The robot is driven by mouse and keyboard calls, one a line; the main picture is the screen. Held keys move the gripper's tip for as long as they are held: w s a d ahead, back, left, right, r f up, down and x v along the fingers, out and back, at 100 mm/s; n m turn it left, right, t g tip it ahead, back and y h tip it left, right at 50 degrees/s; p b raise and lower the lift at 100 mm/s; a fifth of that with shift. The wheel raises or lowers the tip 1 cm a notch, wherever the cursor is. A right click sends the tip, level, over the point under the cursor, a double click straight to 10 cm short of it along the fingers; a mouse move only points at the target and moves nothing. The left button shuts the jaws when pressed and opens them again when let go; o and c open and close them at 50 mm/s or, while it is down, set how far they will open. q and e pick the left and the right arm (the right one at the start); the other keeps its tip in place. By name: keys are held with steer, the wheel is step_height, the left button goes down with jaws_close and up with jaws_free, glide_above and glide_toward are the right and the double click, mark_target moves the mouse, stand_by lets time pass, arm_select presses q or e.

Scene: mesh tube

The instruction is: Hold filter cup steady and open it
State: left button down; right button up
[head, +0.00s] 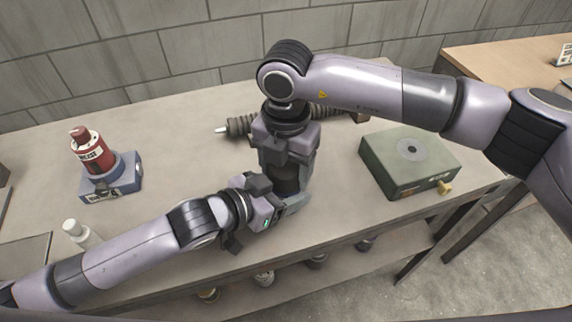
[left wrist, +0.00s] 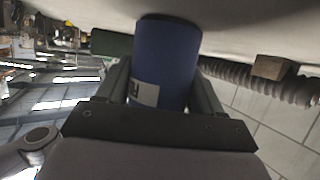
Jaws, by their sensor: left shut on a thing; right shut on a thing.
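The filter cup (left wrist: 165,60) is a blue cylinder with a pale label in the left wrist view. In the head view it shows only as a dark strip (head: 287,181) between my two grippers. My left gripper (head: 284,203) comes in low from the left and is shut around the cup; its fingers (left wrist: 163,88) press both sides in the left wrist view. My right gripper (head: 287,158) points straight down above it and is shut on the cup's upper part. That contact is hidden by the gripper body.
A green box (head: 398,168) with a brass knob stands right. A ribbed hose (head: 239,126) lies behind. The bench top (head: 190,150) is clear between.

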steer(key=n, duration=0.3)
steer(key=o, duration=1.2)
step_height(320, 180, up, 4)
steer(key=shift+r, duration=0.25)
steer(key=shift+c, duration=0.4)
steer(key=r+m, duration=0.1)
steer(key=m, duration=0.2)
steer(key=shift+r+m, duration=0.4)
steer(key=m, duration=0.2)
steer(key=r+m, duration=0.1)
steer(key=m, duration=0.1)
steer(key=shift+r, duration=0.2)
steer(key=shift+f, duration=3.95)
